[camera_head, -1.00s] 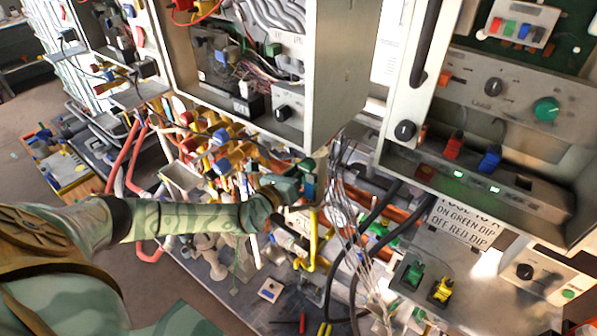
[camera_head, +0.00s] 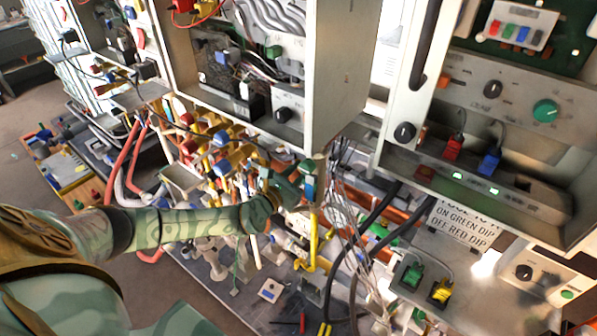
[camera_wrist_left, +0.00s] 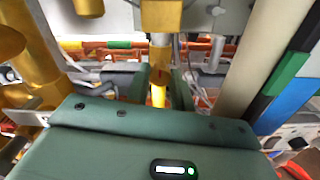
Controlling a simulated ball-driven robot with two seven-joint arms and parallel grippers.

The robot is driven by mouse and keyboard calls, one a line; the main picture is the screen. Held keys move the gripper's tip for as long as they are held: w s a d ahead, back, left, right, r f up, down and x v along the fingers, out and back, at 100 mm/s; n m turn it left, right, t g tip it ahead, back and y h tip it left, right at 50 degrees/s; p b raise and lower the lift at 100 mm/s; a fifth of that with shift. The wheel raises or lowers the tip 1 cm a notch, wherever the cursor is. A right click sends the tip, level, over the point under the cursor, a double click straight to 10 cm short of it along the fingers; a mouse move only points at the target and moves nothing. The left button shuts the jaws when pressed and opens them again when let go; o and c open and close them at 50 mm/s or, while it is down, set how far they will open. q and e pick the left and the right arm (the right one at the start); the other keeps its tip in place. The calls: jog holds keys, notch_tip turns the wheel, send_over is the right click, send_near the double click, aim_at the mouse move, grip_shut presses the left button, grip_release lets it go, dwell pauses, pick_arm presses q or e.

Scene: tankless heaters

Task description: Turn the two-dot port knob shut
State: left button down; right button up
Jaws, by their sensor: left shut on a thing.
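My left arm reaches in from the left in the head view, and its gripper (camera_head: 306,183) is under the lower corner of the grey cabinet. In the left wrist view, the green fingers (camera_wrist_left: 162,90) stand on both sides of a yellow upright part (camera_wrist_left: 160,60) and are shut on it. A yellow pipe (camera_head: 313,240) runs down just below the gripper in the head view. I cannot make out two dots on any part, so I cannot tell whether the held part is the two-dot port knob. My right gripper is not in view.
The grey cabinet (camera_head: 345,90) hangs right above the gripper. Loose grey wires (camera_head: 340,205) and black hoses (camera_head: 365,230) hang close on its right. Several yellow and blue valves (camera_head: 222,150) crowd its left. In the wrist view, a thick gold pipe (camera_wrist_left: 40,45) stands at left.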

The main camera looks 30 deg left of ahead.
pick_arm(q)
jog(key=shift+f, duration=0.15)
jog(key=c, duration=1.2)
grip_release()
jog(key=s+a, duration=0.1)
jog(key=s, duration=1.5)
jog(key=shift+s+a, duration=0.15)
